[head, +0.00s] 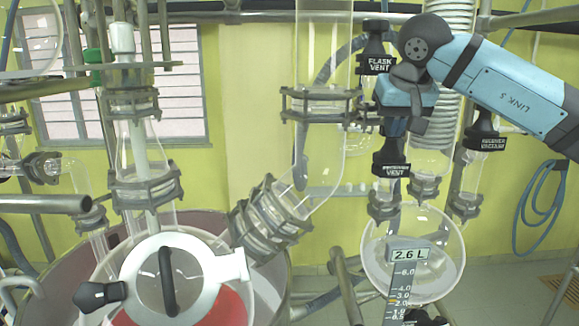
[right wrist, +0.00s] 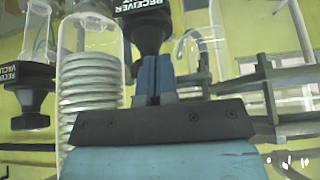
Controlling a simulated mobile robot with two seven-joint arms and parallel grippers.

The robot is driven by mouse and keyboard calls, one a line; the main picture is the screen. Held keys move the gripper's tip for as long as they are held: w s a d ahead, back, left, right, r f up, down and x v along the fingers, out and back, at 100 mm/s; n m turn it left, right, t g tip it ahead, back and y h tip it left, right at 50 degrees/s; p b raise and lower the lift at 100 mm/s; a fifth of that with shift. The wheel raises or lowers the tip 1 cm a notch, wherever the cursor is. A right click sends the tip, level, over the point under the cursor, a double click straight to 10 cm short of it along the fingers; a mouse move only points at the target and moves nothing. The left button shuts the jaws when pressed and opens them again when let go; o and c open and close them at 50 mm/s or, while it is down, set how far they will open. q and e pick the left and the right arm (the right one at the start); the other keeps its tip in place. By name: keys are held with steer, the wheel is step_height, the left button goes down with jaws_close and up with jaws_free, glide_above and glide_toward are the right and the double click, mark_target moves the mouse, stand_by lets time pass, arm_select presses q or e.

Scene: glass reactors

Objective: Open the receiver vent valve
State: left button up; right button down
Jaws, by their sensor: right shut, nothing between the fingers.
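The receiver vent valve has a black knob (head: 391,160) with a white label, above the round glass receiver at right. The same receiver vent knob (right wrist: 143,22) shows at the top of the right wrist view. My right gripper (head: 396,127) comes down from the upper right to just above the knob in the head view. Its blue fingers (right wrist: 155,68) are shut and empty, their tips close to the knob. I cannot tell whether they touch it. My left gripper is not in view.
The flask vent knob (head: 376,62) is close left of my right wrist. The receiver vacuum knob (head: 484,133) is to the right, below my forearm. The glass receiver (head: 440,250) hangs below, with a 2.6 L readout (head: 409,255). The glass reactor lid (head: 200,250) is at lower left.

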steer(key=shift+f, duration=0.15)
steer(key=shift+d, duration=0.15)
stand_by(0.5)
steer(key=shift+d, duration=0.15)
steer(key=shift+d+p, duration=0.3)
steer(key=shift+d, duration=1.1)
steer(key=shift+s, duration=0.1)
